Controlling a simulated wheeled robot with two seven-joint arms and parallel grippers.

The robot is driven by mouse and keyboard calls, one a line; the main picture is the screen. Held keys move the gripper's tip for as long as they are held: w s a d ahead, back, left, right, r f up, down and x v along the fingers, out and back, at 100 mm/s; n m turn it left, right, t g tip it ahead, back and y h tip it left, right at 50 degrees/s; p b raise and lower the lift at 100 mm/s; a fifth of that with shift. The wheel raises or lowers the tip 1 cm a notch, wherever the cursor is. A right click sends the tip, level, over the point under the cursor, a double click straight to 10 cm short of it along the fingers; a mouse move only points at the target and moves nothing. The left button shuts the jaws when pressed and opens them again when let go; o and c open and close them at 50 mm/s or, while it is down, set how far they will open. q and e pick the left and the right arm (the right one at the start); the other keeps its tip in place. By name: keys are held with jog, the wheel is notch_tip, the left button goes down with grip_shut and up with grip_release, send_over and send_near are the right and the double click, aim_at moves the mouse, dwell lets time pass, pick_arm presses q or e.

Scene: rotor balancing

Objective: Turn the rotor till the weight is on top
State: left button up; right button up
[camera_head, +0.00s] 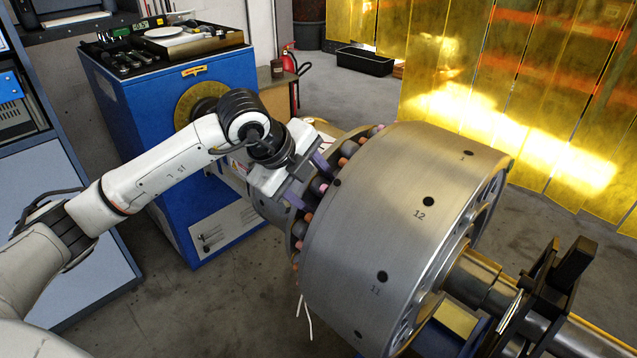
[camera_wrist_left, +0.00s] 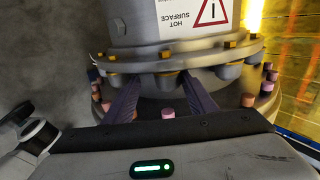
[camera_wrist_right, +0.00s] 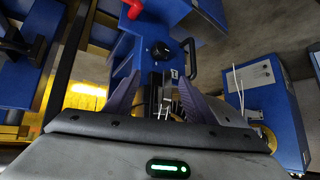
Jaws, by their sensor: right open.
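The rotor is a large brushed-metal drum (camera_head: 345,235) with dark holes along its rim, marked 12 (camera_head: 428,201) and 11 (camera_head: 382,277). Hole 12 faces up toward the head camera. I cannot make out the weight. My left gripper (camera_head: 307,183) is at the bolted coupling behind the drum's left face. Its fingers are apart, with coupling bolts near and between the tips. My right gripper (camera_wrist_right: 159,80) is open and empty. It does not show clearly in the head view.
A blue cabinet (camera_head: 165,110) with a tool tray stands at back left. A shaft and dark support (camera_head: 560,280) stand right of the drum. A blue unit with a black knob (camera_wrist_right: 188,46) lies beyond my right gripper.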

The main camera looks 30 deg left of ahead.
pick_arm(q)
jog(key=shift+r, duration=0.2)
jog(key=v, duration=1)
jog(key=shift+f, duration=0.2)
